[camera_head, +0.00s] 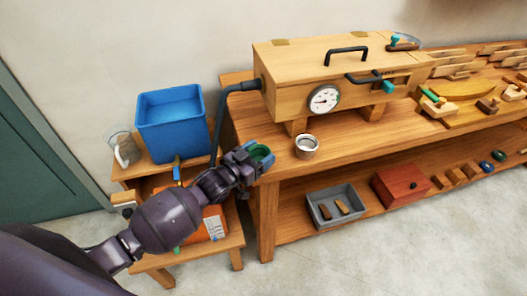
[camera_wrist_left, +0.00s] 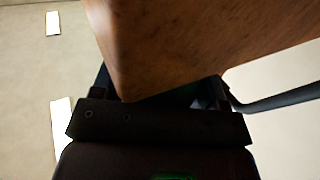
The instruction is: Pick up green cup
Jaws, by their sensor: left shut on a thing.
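The green cup (camera_head: 261,152) is at the end of my left arm in the head view, beside the left front corner of the workbench. My left gripper (camera_head: 254,160) is shut on it, and the dark fingers hide part of the cup. The cup's mouth faces up, tilted a little. In the left wrist view a thin green patch (camera_wrist_left: 172,178) shows at the bottom edge; I cannot tell what it is. My right gripper is not in view.
The workbench (camera_head: 250,120) is close to the gripper, with a wooden steam box (camera_head: 285,65), its gauge and a metal cup (camera_head: 307,146). A black hose (camera_head: 222,110) runs behind the gripper. A blue bin (camera_head: 172,120) and clear jug (camera_head: 124,148) stand on a low stand.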

